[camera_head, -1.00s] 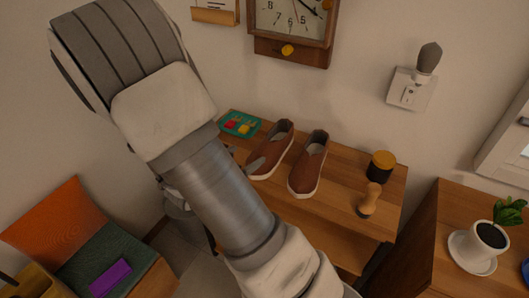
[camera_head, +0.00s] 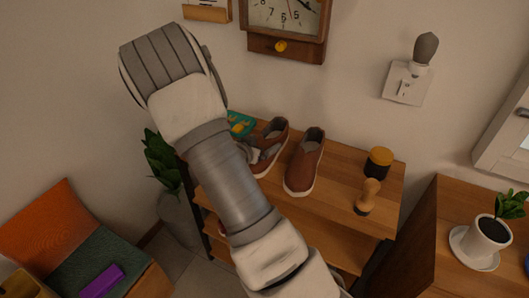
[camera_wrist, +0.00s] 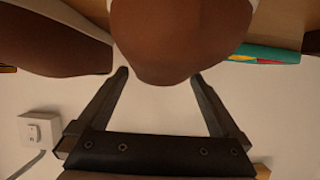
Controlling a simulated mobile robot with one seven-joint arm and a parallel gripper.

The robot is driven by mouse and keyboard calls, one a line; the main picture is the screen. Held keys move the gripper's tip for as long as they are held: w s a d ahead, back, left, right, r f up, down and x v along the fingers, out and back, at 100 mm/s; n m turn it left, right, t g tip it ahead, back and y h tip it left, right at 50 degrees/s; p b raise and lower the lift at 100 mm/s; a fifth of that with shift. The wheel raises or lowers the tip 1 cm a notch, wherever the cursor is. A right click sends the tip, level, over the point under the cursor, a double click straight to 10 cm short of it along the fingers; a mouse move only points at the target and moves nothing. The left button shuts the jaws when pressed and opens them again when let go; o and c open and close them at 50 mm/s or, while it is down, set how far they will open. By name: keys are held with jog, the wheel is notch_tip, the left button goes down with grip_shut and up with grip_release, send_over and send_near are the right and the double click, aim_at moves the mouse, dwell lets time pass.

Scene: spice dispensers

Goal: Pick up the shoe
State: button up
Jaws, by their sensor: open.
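Two brown slip-on shoes with white soles stand side by side on the wooden shelf top. The left shoe (camera_head: 278,131) is partly hidden by my arm; the right shoe (camera_head: 305,163) is in full view. My gripper (camera_wrist: 160,76) is open in the wrist view, with the near end of one shoe (camera_wrist: 170,45) between and just beyond its fingertips. This is the left shoe, as the teal tray lies beside it. The other shoe (camera_wrist: 50,42) is at the wrist view's upper left. In the head view my gripper is mostly hidden behind my arm, beside the left shoe.
The teal tray (camera_head: 240,124) lies left of the shoes. A dark jar with a yellow lid (camera_head: 379,163) and a wooden-handled brush (camera_head: 367,197) stand to the right. A wall clock (camera_head: 288,25) hangs behind. A potted plant (camera_head: 486,237) stands on the right cabinet.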

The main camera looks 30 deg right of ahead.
jog(key=shift+x, duration=0.75)
jog(key=c, duration=1.2)
jog(key=shift+r, duration=0.1)
jog(key=shift+c, duration=0.9)
